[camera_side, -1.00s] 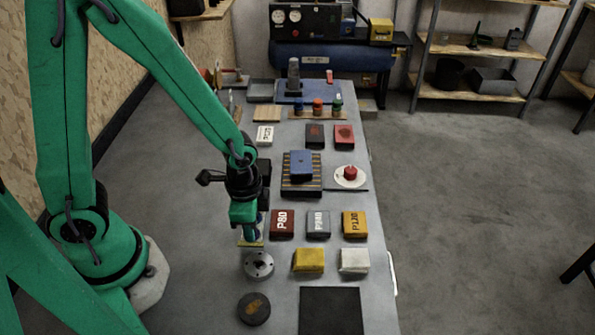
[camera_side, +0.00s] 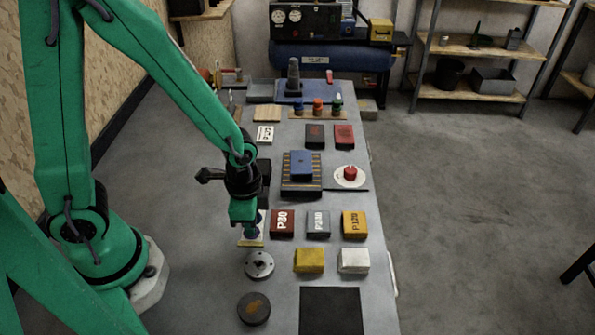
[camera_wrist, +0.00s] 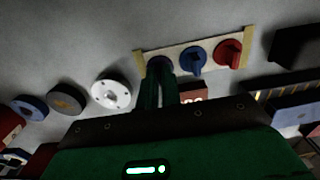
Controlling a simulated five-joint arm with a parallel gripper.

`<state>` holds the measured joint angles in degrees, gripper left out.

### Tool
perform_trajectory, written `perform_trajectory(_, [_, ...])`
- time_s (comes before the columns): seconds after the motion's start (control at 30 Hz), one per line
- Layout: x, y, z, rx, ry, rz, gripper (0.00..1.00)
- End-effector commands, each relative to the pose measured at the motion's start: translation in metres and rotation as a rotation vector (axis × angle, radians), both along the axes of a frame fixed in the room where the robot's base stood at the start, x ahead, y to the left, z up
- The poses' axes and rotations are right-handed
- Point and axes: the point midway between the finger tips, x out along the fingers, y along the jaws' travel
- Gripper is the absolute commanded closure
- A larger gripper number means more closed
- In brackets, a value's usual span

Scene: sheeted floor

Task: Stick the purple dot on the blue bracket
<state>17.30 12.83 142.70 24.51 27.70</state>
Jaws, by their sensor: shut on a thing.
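The blue bracket (camera_side: 301,165) lies on a black plate with yellow stripes in the middle of the bench. In the wrist view the blue bracket (camera_wrist: 300,116) is at the right edge, partly cut off. My gripper (camera_wrist: 160,77) is shut at the left end of a pale strip (camera_wrist: 177,58) with yellow ends. Between its fingertips is a small dark bluish-purple piece, which I take for the purple dot (camera_wrist: 159,63); the fingers partly hide it. A blue knobbed dot (camera_wrist: 193,60) and a red knobbed dot (camera_wrist: 228,53) sit beside it on the strip.
Several blocks, including a dark red one (camera_side: 282,223) and an orange one (camera_side: 354,224), lie right of my gripper. A holed metal disc (camera_side: 259,264) and a brown disc (camera_side: 254,308) lie nearer. A red knob (camera_side: 350,173) stands right of the bracket.

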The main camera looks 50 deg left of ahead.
Motion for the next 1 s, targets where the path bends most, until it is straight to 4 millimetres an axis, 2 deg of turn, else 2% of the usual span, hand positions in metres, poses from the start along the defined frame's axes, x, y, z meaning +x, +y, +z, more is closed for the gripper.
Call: perform_trajectory(1.0, [0.000,0.000,0.029,0.000,-0.001,0.000,1.00])
